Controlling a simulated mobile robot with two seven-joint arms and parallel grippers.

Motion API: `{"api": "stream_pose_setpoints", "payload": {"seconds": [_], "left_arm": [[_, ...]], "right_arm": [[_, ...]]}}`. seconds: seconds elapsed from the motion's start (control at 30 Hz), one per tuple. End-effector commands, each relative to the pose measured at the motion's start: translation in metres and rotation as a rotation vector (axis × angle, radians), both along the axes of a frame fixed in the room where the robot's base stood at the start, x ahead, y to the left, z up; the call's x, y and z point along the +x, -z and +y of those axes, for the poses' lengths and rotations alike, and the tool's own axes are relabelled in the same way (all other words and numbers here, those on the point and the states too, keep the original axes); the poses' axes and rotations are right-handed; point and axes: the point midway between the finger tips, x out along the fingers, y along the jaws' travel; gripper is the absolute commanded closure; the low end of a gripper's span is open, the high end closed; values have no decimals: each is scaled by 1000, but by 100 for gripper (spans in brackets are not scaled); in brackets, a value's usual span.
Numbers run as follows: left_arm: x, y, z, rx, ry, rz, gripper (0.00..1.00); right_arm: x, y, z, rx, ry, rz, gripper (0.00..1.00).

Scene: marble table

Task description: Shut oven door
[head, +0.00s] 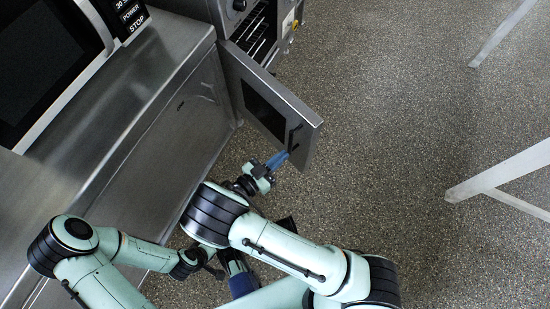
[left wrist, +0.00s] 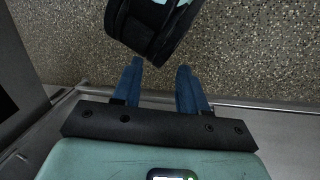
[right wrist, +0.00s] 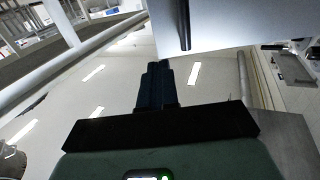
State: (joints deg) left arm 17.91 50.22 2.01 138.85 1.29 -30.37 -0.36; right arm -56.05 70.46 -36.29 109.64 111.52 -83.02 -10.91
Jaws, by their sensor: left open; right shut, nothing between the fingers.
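The oven (head: 262,28) stands at the top, with its rack showing. Its grey door (head: 266,95) is swung open, standing out from the oven over the floor, with a dark window. The door's black handle (head: 293,138) is near its free edge. My right gripper (head: 280,160) is shut and empty, its blue fingertips close to the handle's lower end; I cannot tell if they touch. In the right wrist view the shut fingers (right wrist: 155,75) are below the pale door panel (right wrist: 245,25) and the dark handle (right wrist: 184,25). My left gripper (left wrist: 156,72) is open and empty, away from the door.
A steel counter (head: 120,120) with a microwave (head: 45,60) on it runs along the left. White table legs (head: 505,172) stand at the right. The speckled floor (head: 400,110) right of the door is clear. My right arm passes close in front of the left gripper.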

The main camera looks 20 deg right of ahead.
Motion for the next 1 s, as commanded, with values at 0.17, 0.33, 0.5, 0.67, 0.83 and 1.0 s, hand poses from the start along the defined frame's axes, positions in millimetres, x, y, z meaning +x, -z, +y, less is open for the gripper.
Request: {"api": "stream_pose_setpoints", "payload": {"seconds": [0.17,0.33,0.5,0.67,0.83,1.0], "left_arm": [[6,6,4,9,-7,-16,57],[12,11,7,16,-14,-32,57],[17,14,9,23,-20,-45,57],[20,15,10,26,-23,-51,57],[20,14,10,26,-23,-51,57],[19,14,10,26,-23,-51,57]], "right_arm": [[12,1,-39,-1,3,2,100],[23,2,-70,0,2,1,100],[29,1,-89,1,0,0,100],[32,1,-96,2,0,1,100],[32,1,-96,2,-1,1,100],[32,1,-96,2,-1,1,100]]}}
